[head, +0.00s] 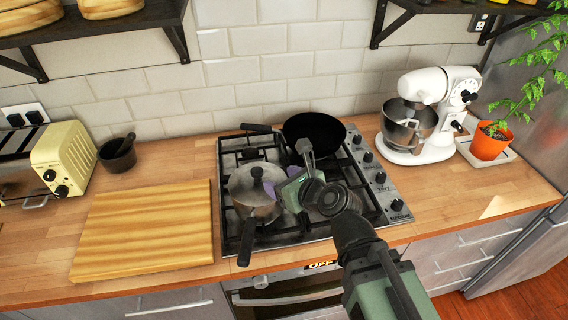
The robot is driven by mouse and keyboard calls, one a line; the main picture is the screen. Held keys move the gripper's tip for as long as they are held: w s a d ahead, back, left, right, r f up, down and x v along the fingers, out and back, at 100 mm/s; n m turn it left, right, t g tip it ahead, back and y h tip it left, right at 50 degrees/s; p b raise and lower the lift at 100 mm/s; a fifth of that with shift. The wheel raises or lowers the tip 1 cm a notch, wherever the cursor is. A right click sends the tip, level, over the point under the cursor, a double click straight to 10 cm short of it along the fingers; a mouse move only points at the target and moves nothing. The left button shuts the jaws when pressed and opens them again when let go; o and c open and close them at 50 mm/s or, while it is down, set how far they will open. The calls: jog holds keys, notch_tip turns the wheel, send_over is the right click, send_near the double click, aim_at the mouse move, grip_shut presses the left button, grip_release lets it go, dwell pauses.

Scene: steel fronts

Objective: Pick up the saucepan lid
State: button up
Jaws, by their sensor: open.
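The saucepan lid (254,188) is a round, glassy, greyish lid with a dark knob (257,173). It rests on a saucepan (262,213) on the left side of the steel gas hob. The saucepan's dark handle (246,241) points toward the front edge. My gripper (275,189) reaches in from the right, close to the right side of the lid and knob. Its jaws are open, with purple-grey fingers near the lid. Nothing shows between them. Whether a finger touches the lid cannot be told from this view.
A black frying pan (314,132) sits at the back of the hob (232,148). A wooden board (146,230) lies left of it, with a mortar (118,155) and yellow toaster (62,160) behind. A white stand mixer (428,115) and potted plant (490,142) stand right. Shelves hang above.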

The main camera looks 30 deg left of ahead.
aim_at(260, 173)
jog(key=b+x, duration=0.2)
jog(key=x, duration=0.3)
jog(key=shift+s+f, duration=0.1)
jog(key=shift+f, duration=0.15)
jog(key=shift+a, duration=0.45)
jog(key=b+x, duration=0.2)
jog(key=x, duration=0.3)
jog(key=shift+a+f, duration=0.1)
jog(key=shift+c, duration=0.5)
jog(key=c, duration=1)
notch_tip(260, 173, up, 20)
jog(key=p, duration=2)
